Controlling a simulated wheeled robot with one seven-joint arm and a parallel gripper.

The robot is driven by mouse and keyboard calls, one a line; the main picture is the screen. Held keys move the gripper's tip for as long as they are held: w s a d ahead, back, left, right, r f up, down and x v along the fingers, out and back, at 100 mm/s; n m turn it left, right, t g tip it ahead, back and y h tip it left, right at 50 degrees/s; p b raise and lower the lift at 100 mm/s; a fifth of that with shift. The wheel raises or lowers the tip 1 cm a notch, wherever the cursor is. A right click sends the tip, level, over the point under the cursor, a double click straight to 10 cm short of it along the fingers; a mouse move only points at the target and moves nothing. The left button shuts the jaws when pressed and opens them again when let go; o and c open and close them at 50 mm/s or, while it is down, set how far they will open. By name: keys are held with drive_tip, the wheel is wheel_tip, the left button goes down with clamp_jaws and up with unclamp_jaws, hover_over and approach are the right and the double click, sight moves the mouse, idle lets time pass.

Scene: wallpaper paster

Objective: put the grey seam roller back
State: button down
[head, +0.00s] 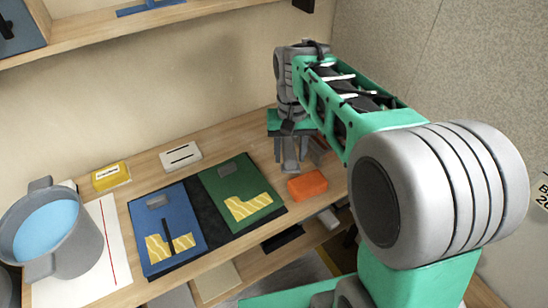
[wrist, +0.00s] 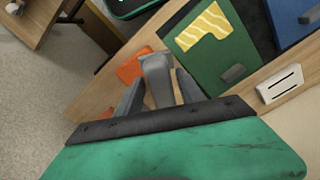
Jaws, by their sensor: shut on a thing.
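My gripper (head: 291,160) is shut on a grey piece (wrist: 157,72), which I take to be the grey seam roller. In the wrist view it sits between the two fingers, with its wider end facing away from the palm. In the head view the fingers point down above the back right of the worktable, and the held piece is hard to tell from them. A green board (head: 262,193) with a yellow striped patch and a small grey block lies to the left of the gripper. A blue board (head: 187,212) with a similar patch, a grey block and a dark bar lies further left.
An orange block (head: 308,185) lies close to the gripper, at the table's right. A white slotted box (head: 180,156) and a yellow box (head: 110,177) stand along the back. A grey bucket (head: 75,258) of blue liquid is at left. A lower shelf holds a dark item (head: 283,238).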

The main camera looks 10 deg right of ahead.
sight(286, 149)
drive_tip(key=n, duration=0.1)
drive_tip(key=s+f+n+b, duration=0.1)
drive_tip(key=n+t, duration=0.1)
drive_tip(key=shift+s+a+f+n+b, duration=0.2)
drive_tip(key=shift+s+n+b, duration=0.1)
drive_tip(key=shift+s+a+n+t, duration=0.1)
drive_tip(key=shift+s+n+t, duration=0.2)
drive_tip(key=shift+n, duration=0.3)
drive_tip(key=shift+w+n+y, duration=0.1)
drive_tip(key=shift+n+y, duration=0.2)
drive_tip(key=w+f, duration=0.1)
drive_tip(key=w, duration=0.1)
drive_tip(key=w+d+f, duration=0.1)
drive_tip(key=w, duration=0.2)
drive_tip(key=w+f, duration=0.1)
drive_tip(key=w, duration=0.2)
drive_tip(key=shift+d+f, duration=0.15)
drive_tip(key=shift+f, duration=0.2)
drive_tip(key=w+f, duration=0.5)
drive_tip(key=shift+d+f, duration=0.15)
drive_tip(key=shift+d, duration=0.25)
drive_tip(key=shift+w+f, duration=0.1)
drive_tip(key=shift+f, duration=0.1)
drive_tip(key=shift+w+f+p, duration=0.2)
drive_tip(key=shift+f+p, duration=0.15)
drive_tip(key=shift+f, duration=1.45)
